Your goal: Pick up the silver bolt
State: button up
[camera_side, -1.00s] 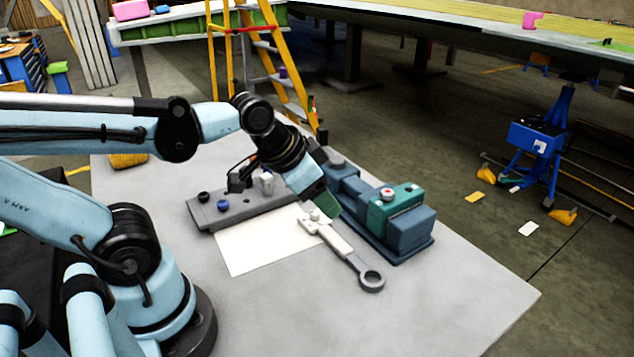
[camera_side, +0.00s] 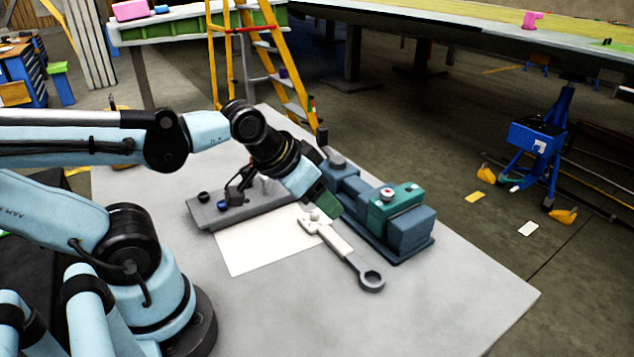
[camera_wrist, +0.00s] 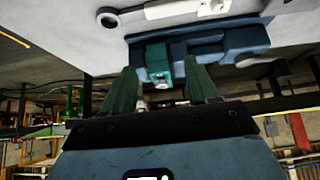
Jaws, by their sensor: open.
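A small pale silver peg-like piece (camera_side: 266,186), which may be the silver bolt, stands on the grey holder plate (camera_side: 205,216) in the side view. It is partly covered by a dark part in front of it. The wrist view does not clearly show it. My gripper (camera_side: 326,206) is above the table, to the right of the plate and in front of the vice. In the wrist view its two green fingers (camera_wrist: 160,68) are spread apart with nothing held between them.
A blue-green vice (camera_side: 405,230) stands just right of my gripper. Black (camera_side: 203,197) and blue (camera_side: 222,205) pieces sit on the plate. The table's front right is clear.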

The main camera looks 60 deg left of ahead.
jog(key=shift+w+r, duration=0.1)
dwell(0.3)
jog(key=w+r+n+g, duration=0.2)
jog(key=w+r+g, duration=0.1)
jog(key=w+r, duration=0.3)
jog(key=n+g, duration=0.4)
send_over(388, 191)
jog(key=f, duration=0.3)
jog(key=shift+s+f, duration=0.25)
jog(key=shift+f, duration=0.1)
jog(key=shift+w+f, duration=0.2)
jog(key=shift+f, duration=2.4)
jog(key=shift+c, duration=0.4)
grip_shut()
